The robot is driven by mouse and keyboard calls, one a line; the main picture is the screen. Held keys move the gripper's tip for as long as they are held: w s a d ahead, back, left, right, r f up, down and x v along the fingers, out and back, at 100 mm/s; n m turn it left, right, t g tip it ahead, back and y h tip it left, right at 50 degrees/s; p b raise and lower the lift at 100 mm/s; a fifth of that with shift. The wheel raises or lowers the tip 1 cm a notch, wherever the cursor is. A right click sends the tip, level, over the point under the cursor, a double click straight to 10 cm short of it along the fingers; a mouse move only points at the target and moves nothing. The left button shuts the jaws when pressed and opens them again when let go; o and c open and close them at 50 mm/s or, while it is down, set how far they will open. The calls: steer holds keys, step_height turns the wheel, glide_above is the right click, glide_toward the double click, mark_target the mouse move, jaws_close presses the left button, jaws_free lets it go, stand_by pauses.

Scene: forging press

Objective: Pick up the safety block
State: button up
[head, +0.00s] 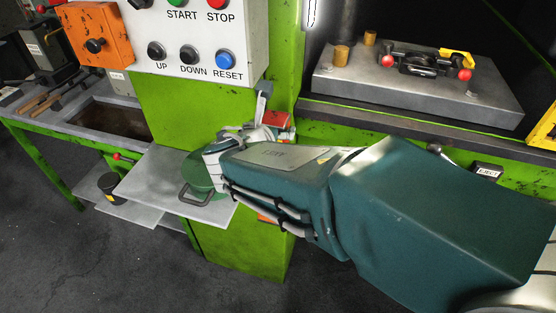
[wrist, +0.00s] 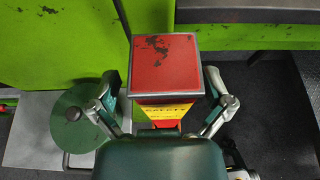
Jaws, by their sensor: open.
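The safety block (wrist: 165,68) is a red, worn post with a square top and a yellow label on its side, seen from above in the wrist view. Its red top (head: 278,120) shows in the head view behind my wrist, against the green press frame; most of the block is hidden by my arm. My gripper (wrist: 162,88) is open, with one finger on the left and one on the right of the block. Gaps show between both fingers and the block's top. In the head view my gripper (head: 250,134) is partly hidden by my own wrist.
A grey shelf (head: 150,170) holds a round green object (head: 197,170) with a handle, left of my gripper. The control panel (head: 200,45) hangs above. A metal die plate (head: 420,85) with a red-knobbed fixture (head: 425,62) lies right. A dark bucket (head: 112,188) stands lower left.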

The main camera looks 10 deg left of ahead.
steer(key=shift+w+d+f, duration=0.1)
steer(key=shift+w+d, duration=0.15)
steer(key=shift+w, duration=0.2)
steer(key=shift+c, duration=0.3)
steer(key=shift+a, duration=0.1)
steer(key=c, duration=1.2)
steer(key=shift+o, duration=0.2)
